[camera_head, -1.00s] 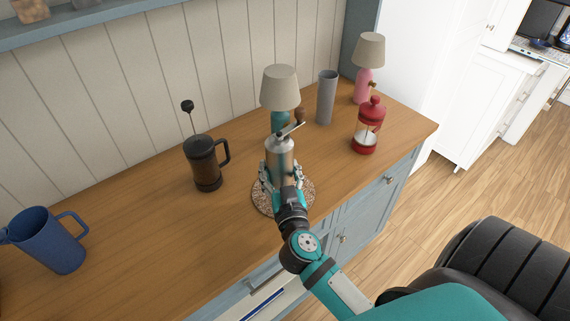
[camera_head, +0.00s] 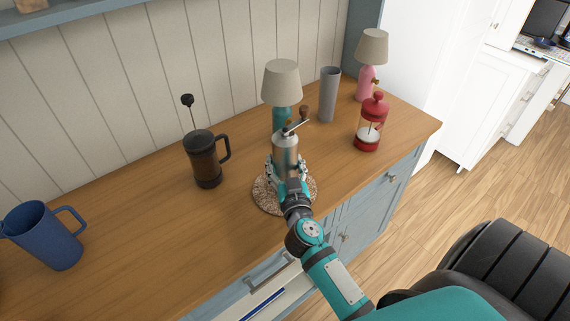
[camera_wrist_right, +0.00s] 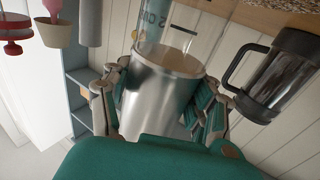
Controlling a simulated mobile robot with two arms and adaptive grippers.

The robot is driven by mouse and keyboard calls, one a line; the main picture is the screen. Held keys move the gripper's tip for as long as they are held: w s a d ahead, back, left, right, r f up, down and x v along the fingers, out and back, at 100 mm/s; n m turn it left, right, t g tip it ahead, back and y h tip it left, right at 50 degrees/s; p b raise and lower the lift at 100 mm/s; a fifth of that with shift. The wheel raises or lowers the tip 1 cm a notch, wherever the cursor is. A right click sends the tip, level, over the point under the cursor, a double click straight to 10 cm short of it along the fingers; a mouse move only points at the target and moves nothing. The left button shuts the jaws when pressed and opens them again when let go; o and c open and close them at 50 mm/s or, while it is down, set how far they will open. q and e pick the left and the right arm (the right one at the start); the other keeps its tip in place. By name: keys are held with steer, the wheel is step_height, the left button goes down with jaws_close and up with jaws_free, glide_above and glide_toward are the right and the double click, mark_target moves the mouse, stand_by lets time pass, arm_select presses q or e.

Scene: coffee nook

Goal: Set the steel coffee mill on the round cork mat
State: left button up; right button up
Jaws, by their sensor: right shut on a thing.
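The steel coffee mill (camera_head: 285,150), with a crank and dark wooden knob on top, stands upright in my right gripper (camera_head: 287,176). The gripper is shut around its lower body. In the right wrist view the mill's shiny steel body (camera_wrist_right: 155,95) sits between the two fingers (camera_wrist_right: 160,100). The round cork mat (camera_head: 264,200) lies on the counter beneath the gripper and mill. The gripper hides the mill's base, so I cannot tell whether it touches the mat. My left gripper is not in view.
A dark French press (camera_head: 204,160) stands left of the mat, and a blue jug (camera_head: 45,237) farther left. A teal lamp (camera_head: 282,85) is close behind the mill.

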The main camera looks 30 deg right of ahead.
steer(key=o, duration=1.4)
steer(key=shift+o, duration=0.2)
steer(key=b+v, duration=0.1)
steer(key=v, duration=1.1)
steer(key=shift+a+r, duration=0.1)
